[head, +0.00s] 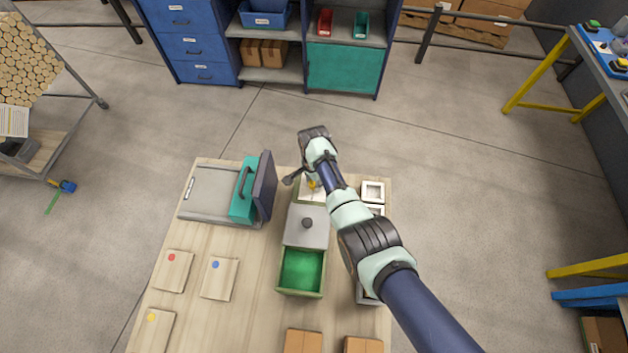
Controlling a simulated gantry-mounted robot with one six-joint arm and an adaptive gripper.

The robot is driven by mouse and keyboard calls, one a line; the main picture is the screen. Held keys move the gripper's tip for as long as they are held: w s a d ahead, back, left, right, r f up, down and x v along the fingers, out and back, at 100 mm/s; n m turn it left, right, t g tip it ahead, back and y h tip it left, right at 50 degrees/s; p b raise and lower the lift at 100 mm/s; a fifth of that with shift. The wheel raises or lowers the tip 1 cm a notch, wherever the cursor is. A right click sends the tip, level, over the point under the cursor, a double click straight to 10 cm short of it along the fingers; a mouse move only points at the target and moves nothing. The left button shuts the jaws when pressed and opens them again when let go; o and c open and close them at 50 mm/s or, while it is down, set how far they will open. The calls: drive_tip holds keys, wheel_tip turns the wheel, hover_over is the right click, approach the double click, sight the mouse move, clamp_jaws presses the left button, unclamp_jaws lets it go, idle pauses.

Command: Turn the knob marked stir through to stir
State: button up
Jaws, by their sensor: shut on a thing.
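My gripper (293,177) is at the far end of my arm, over the back of the wooden table. It is small and dark here, and its fingers are hard to make out. It is low over a green-sided unit with a pale top (317,196), and it is shut on the knob there. A small yellow part (311,184) shows beside my wrist; I cannot tell whether it belongs to the knob. My wrist and forearm hide much of the unit. No stir marking can be read, and the knob's angle cannot be told.
A grey lid with a dark round knob (307,223) covers part of an open green-lined box (301,271) in front. A grey tray (207,190) with a teal handled block (243,195) stands left. White square frames (373,191) lie right. Wooden plaques (173,270) lie front left.

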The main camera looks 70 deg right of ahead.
drive_tip(key=shift+m, duration=1.9)
drive_tip(key=o, duration=1.1)
drive_tip(key=shift+o, duration=0.2)
wheel_tip(320, 180, up, 12)
